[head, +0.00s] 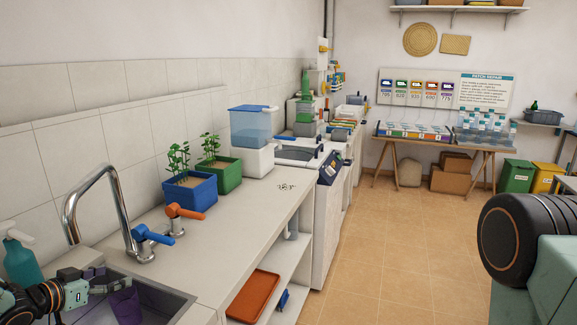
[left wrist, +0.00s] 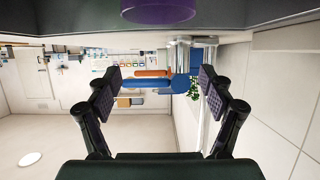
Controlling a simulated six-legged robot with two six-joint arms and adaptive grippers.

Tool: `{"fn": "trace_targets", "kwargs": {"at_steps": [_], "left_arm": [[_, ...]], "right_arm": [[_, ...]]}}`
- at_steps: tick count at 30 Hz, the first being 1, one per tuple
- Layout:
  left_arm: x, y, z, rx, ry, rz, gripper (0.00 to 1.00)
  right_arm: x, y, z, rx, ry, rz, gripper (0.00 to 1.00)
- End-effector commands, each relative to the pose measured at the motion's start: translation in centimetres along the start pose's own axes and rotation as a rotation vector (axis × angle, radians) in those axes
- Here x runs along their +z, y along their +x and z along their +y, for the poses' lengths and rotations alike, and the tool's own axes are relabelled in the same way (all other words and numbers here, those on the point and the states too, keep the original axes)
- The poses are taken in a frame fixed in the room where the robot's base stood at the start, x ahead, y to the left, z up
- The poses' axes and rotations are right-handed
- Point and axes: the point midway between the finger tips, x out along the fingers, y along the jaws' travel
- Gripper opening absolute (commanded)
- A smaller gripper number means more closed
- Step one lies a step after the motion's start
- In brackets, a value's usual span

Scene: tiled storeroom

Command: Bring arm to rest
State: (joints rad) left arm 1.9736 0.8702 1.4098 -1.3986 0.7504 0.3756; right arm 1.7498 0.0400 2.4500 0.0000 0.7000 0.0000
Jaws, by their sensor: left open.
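My left gripper (head: 88,285) is at the lower left of the head view, over the sink (head: 165,300). In the left wrist view its two padded fingers (left wrist: 157,88) stand wide apart with nothing between them. The tap's blue lever (head: 160,236) shows beyond the fingers in the wrist view (left wrist: 147,83), apart from them. A purple object (head: 126,306) sits in the sink, partly hidden; a purple round shape also shows at the wrist view's top edge (left wrist: 158,9). My right gripper is not in view.
Open tiled floor (head: 375,255) lies right of the counter.

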Motion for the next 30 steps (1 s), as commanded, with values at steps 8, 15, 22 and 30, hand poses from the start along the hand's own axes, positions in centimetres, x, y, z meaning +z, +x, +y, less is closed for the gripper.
{"fn": "trace_targets", "kwargs": {"at_steps": [8, 15, 22, 30], "left_arm": [[-0.8, -0.3, 4.0, 0.005, -0.003, 0.001, 0.81], [-0.7, -0.2, 7.3, 0.004, 0.000, 0.001, 0.81], [-0.7, -0.2, 8.4, 0.000, 0.000, 0.001, 0.81], [-0.6, -0.2, 8.4, 0.000, 0.001, 0.001, 0.81]], "right_arm": [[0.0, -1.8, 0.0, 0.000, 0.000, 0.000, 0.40], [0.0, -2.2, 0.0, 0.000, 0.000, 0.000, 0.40], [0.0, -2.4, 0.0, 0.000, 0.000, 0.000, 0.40], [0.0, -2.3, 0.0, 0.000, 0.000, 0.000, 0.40]]}}
